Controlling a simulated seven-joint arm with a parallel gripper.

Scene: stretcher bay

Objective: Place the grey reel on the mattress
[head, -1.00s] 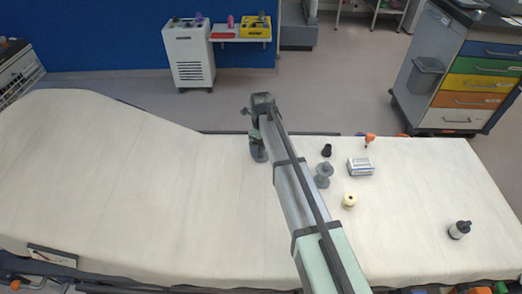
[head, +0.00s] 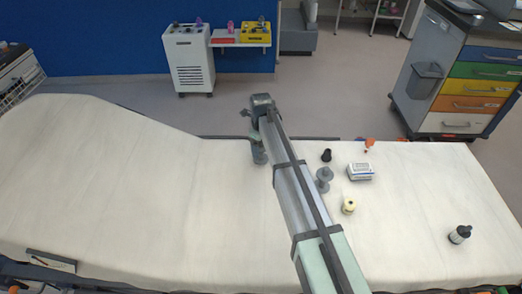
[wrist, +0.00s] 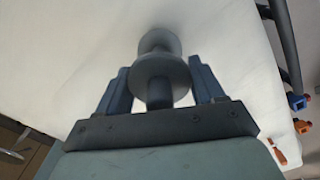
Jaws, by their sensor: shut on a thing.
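My gripper (head: 257,140) is over the middle of the cream mattress (head: 160,200), near its far edge. It is shut on a grey reel (head: 260,156), which hangs below the wrist in the head view. In the wrist view my gripper (wrist: 160,70) has a finger on each side of the grey reel (wrist: 158,67), whose round flanges show with the pale mattress (wrist: 80,60) behind. I cannot tell whether the reel's lower end touches the mattress.
Right of my arm on the mattress are another grey spool-shaped thing (head: 324,180), a black piece (head: 326,155), a white box (head: 360,171), a cream spool (head: 349,206), an orange-topped item (head: 369,146) and a dark bottle (head: 460,234). The mattress left of my gripper is clear.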

